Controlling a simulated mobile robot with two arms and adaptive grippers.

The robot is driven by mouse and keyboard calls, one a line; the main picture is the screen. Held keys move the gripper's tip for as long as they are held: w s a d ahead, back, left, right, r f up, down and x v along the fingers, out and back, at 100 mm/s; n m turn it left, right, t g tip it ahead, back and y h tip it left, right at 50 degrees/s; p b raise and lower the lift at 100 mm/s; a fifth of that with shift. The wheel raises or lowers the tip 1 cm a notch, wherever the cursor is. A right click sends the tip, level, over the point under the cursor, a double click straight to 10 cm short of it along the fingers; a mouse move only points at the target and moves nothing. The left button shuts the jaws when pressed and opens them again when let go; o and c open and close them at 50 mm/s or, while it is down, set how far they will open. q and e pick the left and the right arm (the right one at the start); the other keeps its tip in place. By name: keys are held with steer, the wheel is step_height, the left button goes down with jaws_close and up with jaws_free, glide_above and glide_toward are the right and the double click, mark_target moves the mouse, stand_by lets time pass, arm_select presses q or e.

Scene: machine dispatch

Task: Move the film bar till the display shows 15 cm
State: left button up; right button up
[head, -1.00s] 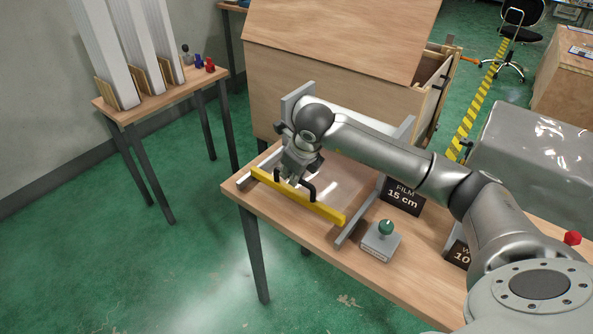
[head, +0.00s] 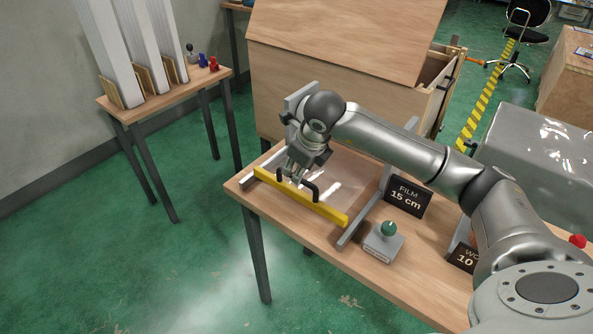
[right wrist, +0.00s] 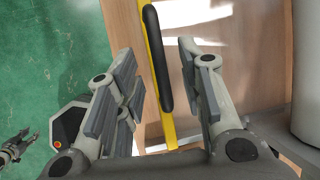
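The yellow film bar (head: 300,196) lies across the rails at the front of the wooden table, with a black handle (head: 313,188) on it. My right gripper (head: 293,176) is just above the bar near the handle. In the right wrist view its fingers (right wrist: 160,95) are open, with the black handle (right wrist: 157,60) showing between them and a gap on both sides. At the left edge of that view a small grey gripper (right wrist: 14,146), apparently my left one, shows over the floor; its finger state is unclear.
A grey box with a green knob (head: 381,242) stands right of the film frame. A second display (head: 464,257), partly hidden by my right arm, shows "10". A wooden cabinet (head: 335,85) stands behind the table. A side table (head: 180,96) stands at left.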

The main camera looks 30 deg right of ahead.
steer(key=v, duration=0.8)
steer(key=shift+s+r, duration=0.15)
steer(key=shift+r, duration=0.15)
steer(key=shift+a+f, duration=0.1)
steer(key=shift+a, duration=0.05)
